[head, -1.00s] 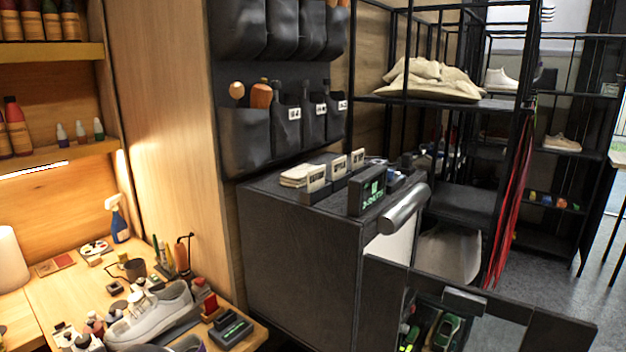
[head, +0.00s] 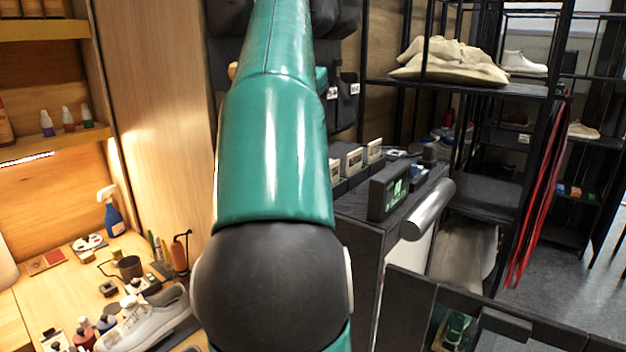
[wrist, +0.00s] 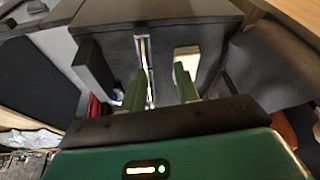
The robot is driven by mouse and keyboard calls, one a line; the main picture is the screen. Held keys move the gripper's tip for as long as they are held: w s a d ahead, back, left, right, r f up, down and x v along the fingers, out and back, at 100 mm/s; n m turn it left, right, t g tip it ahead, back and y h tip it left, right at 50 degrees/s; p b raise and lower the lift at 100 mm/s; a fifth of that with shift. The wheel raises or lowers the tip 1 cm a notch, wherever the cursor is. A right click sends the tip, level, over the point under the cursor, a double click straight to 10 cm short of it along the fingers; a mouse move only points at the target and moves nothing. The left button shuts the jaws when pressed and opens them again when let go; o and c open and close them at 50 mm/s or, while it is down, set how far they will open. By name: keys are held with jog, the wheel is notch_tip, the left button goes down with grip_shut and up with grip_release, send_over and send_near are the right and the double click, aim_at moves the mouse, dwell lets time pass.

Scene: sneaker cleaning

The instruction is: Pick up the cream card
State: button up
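Several cream cards with dark print stand in dark holders on top of the black cabinet. In the head view, three show just right of my arm: a near card (head: 334,169), a middle one (head: 354,160) and a far one (head: 374,149). In the wrist view, my gripper (wrist: 160,88) has its two green fingers apart with nothing visibly held. It faces the cabinet top. A thin pale upright edge (wrist: 143,55) lies ahead near the left finger; I cannot tell which card it is. A cream item (wrist: 182,76) lies by the right finger. My arm hides the gripper in the head view.
A dark display box (head: 390,192) stands on the cabinet's front edge, with a grey roll (head: 428,208) beside it. Dark wall pockets (head: 340,95) hang behind. A white sneaker (head: 145,322) and bottles crowd the wooden bench at left. A black rack (head: 480,190) stands at right.

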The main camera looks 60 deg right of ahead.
notch_tip(320, 180, up, 3)
jog(key=s+d+m+g, duration=0.1)
jog(key=s+d+m, duration=0.1)
jog(key=shift+g+h, duration=0.3)
jog(key=shift+h, duration=0.1)
jog(key=x, duration=1.3)
jog(key=shift+f, duration=0.4)
jog(key=shift+c, duration=0.4)
grip_shut()
